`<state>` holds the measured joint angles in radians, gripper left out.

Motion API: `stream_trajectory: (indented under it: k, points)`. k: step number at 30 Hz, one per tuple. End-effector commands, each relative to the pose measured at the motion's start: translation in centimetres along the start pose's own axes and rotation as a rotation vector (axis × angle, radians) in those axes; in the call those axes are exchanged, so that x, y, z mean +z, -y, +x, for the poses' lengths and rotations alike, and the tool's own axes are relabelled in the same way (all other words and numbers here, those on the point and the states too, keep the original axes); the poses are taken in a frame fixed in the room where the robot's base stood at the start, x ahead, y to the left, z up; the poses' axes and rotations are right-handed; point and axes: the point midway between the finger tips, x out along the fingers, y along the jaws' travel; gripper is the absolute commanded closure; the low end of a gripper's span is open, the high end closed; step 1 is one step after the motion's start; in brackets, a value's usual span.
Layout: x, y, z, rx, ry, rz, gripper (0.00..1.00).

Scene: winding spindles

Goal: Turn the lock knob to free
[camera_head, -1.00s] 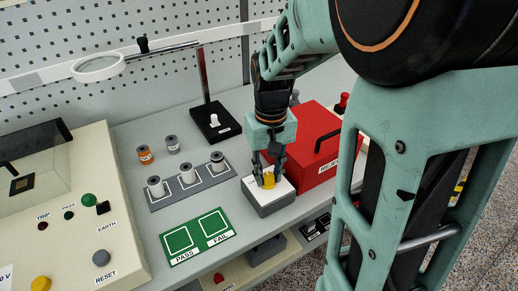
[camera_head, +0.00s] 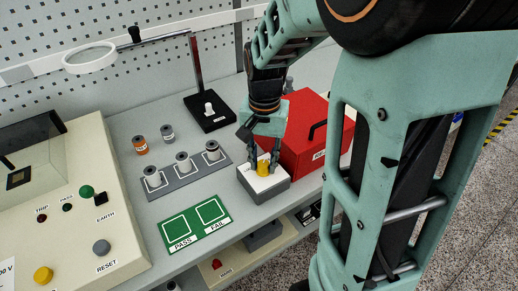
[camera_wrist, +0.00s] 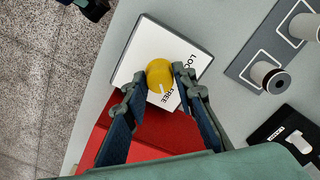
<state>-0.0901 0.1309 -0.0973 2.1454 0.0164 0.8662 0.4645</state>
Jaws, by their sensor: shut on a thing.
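A yellow knob (camera_head: 263,169) stands on the white top of a small grey box (camera_head: 268,197). My gripper (camera_head: 262,163) reaches down from above, with one finger on each side of the knob. In the wrist view the fingertips (camera_wrist: 159,78) are closed on the yellow knob (camera_wrist: 158,72). A white pointer mark on the knob faces the printed word FREE. The word LOCK is printed above it and is partly hidden by the right finger.
A red box (camera_head: 300,140) with a black handle stands right behind the knob box. A green PASS/FAIL mat (camera_head: 196,226) and a grey tray (camera_head: 183,177) with several spools lie to the left. A cream panel with buttons (camera_head: 80,225) is at far left.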

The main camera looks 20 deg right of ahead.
Motion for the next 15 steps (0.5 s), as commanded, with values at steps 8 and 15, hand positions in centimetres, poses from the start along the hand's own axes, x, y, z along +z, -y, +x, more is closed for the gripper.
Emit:
stream_trajectory:
  k: [8, 15]
  points:
    - [-0.05, 0.02, -0.05, -0.001, -0.001, 0.007, 0.99]
    - [-0.05, 0.02, -0.04, -0.001, -0.001, 0.006, 0.62]
